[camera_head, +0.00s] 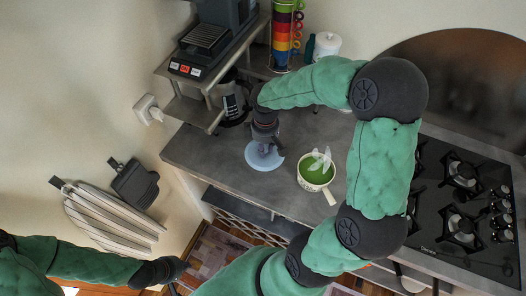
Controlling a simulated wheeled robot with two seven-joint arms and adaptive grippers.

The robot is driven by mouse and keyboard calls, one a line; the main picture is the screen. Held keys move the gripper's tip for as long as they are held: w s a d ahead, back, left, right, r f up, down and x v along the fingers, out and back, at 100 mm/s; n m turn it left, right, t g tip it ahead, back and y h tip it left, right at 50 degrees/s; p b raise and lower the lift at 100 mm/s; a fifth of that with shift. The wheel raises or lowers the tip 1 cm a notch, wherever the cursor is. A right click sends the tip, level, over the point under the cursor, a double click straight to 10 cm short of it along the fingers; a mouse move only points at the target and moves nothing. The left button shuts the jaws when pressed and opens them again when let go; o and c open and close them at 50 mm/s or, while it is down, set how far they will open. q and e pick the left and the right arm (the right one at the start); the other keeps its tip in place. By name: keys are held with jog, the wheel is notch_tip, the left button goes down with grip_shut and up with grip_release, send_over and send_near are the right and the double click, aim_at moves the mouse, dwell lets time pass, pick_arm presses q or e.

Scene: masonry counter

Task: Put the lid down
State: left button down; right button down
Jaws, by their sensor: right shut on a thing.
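A round pale blue lid (258,163) is at the left part of the grey counter (213,152). My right gripper (267,150) reaches down over it and is shut on it; the fingers hide its middle. I cannot tell whether the lid touches the counter or is held just above it. A small cream pot (328,193) with green contents stands uncovered to the right of the lid, its handle towards the front. My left gripper (176,281) is low at the lower left, away from the counter; its fingers are partly cut off.
A coffee machine (213,35) stands on a metal shelf at the back left. Stacked coloured cups (283,38) and a white canister (326,46) are at the back. A gas hob (455,205) is right of my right arm. Bare counter lies left of the lid.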

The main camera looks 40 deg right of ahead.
jog(key=w+f, duration=0.1)
jog(key=w+d+f, duration=0.1)
jog(key=f, duration=0.1)
jog(key=w+d+f, duration=0.1)
jog(key=f, duration=0.1)
jog(key=shift+w+f+b, duration=0.1)
jog(key=shift+w+b, duration=0.05)
jog(key=shift+b, duration=0.2)
jog(key=shift+f+b, duration=0.35)
jog(key=shift+f, duration=1.15)
jog(key=shift+f, duration=0.1)
jog(key=c, duration=1.1)
grip_release()
jog(key=shift+r, duration=0.2)
notch_tip(320, 180, up, 12)
jog(key=shift+f+p, duration=0.1)
jog(key=shift+p, duration=1)
